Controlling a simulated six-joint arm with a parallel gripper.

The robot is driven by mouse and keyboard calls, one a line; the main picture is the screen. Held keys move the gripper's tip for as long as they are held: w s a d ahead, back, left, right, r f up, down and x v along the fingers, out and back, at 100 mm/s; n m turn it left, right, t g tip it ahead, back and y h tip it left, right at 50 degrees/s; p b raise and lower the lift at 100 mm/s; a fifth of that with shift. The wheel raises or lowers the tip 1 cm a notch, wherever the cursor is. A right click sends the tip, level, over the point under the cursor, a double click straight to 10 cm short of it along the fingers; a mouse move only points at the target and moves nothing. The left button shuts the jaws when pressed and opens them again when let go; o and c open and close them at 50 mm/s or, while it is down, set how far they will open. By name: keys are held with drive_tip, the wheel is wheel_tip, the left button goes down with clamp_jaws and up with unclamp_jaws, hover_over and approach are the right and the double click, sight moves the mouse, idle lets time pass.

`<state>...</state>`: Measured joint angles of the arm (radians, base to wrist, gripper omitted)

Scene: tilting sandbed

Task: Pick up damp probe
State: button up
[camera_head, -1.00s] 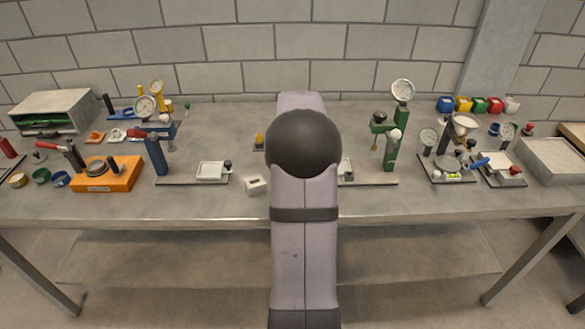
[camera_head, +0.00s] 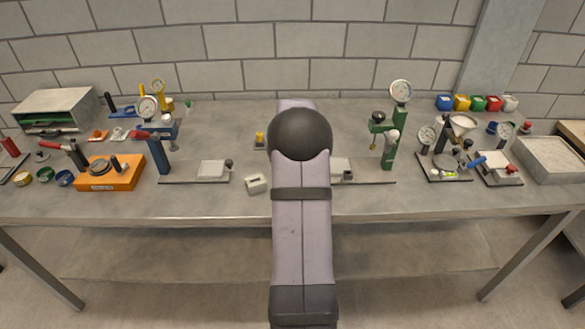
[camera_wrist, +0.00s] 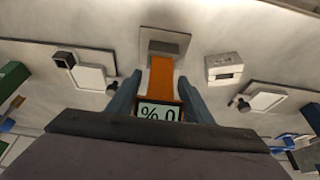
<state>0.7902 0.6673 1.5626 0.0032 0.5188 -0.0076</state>
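The damp probe (camera_wrist: 161,76) is an orange device with a small display reading a percent sign and 0. It stands between the fingers of my gripper (camera_wrist: 160,78) in the wrist view, with its far end at a grey square base (camera_wrist: 165,42). My gripper is open around the probe, with a narrow gap visible between the fingertips and the orange body. In the head view my own arm hides both the gripper and the probe.
A small white block (camera_head: 257,183) lies left of my arm; it also shows in the wrist view (camera_wrist: 224,67). A blue stand (camera_head: 158,152) and orange box (camera_head: 108,175) are further left. A green gauge stand (camera_head: 389,150) is close on the right.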

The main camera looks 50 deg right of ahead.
drive_tip(key=shift+c, duration=0.5)
drive_tip(key=shift+w+r+b, duration=0.1)
drive_tip(key=shift+r+b, duration=0.2)
drive_tip(key=shift+r, duration=0.3)
wheel_tip(320, 180, up, 9)
drive_tip(key=shift+f+b, duration=0.2)
drive_tip(key=shift+b, duration=1)
drive_tip(key=shift+w+a+r, duration=0.1)
drive_tip(key=shift+a+r, duration=0.05)
drive_tip(key=shift+r, duration=0.05)
drive_tip(key=w+a+f+n+t+y+p, duration=0.1)
drive_tip(key=w+a+f+n+p, duration=0.1)
drive_tip(key=w+a+n+p, duration=0.2)
drive_tip(key=w+a+p, duration=0.3)
drive_tip(key=w+p, duration=0.1)
drive_tip(key=w, duration=0.1)
drive_tip(key=shift+a+n, duration=0.3)
drive_tip(key=shift+f, duration=0.15)
drive_tip(key=shift+f+b, duration=1.4)
drive_tip(key=shift+f, duration=0.65)
